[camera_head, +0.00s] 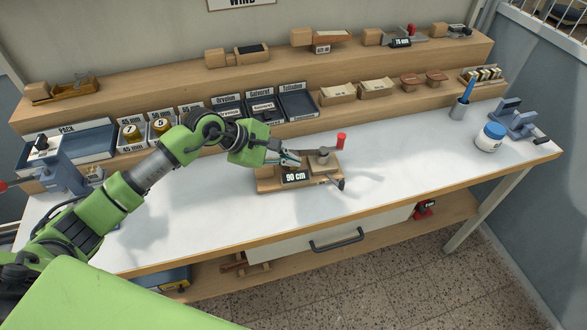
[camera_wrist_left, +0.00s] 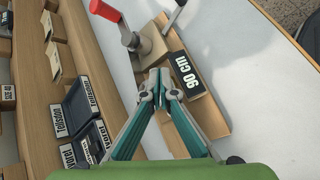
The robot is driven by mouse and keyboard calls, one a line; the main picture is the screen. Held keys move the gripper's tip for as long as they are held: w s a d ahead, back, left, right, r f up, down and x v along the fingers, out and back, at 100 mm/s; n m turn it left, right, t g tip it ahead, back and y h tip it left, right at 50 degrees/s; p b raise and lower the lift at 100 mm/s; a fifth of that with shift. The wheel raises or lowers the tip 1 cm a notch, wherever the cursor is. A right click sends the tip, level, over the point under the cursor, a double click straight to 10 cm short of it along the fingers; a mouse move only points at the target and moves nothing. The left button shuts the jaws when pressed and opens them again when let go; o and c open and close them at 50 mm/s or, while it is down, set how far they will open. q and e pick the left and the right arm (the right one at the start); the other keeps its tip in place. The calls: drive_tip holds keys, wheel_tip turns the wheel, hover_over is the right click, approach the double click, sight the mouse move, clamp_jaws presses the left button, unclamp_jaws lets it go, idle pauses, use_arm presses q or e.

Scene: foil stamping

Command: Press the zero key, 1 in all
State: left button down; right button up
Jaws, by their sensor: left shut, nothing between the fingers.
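A small wooden device with a black display reading "90 cm" (camera_head: 295,177) stands on the white workbench. It carries a lever with a red knob (camera_head: 341,140) and a small dark handle at its right. My left gripper (camera_head: 296,160) is shut and empty, with its tips just over the device behind the display. In the left wrist view the tips (camera_wrist_left: 160,82) meet beside the display (camera_wrist_left: 187,74), close to the device's metal block. I cannot make out the zero key; the fingers may hide it. Contact with the device cannot be told. My right gripper is not in view.
Black labelled trays (camera_head: 297,103) and a stepped wooden shelf (camera_head: 370,62) run along the back. A white jar with a blue lid (camera_head: 490,138) and a blue-grey tool (camera_head: 519,120) stand at right.

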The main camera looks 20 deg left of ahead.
sight(291, 169)
use_arm(q)
drive_tip(key=shift+f+b, duration=0.55)
drive_tip(key=shift+b, duration=0.05)
idle(0.8)
drive_tip(key=shift+r, duration=0.1)
drive_tip(key=shift+r+p, duration=0.35)
drive_tip(key=shift+r, duration=0.45)
drive_tip(key=shift+r+p, duration=1.15)
drive_tip(key=shift+r, duration=1.4)
drive_tip(key=shift+f, duration=0.1)
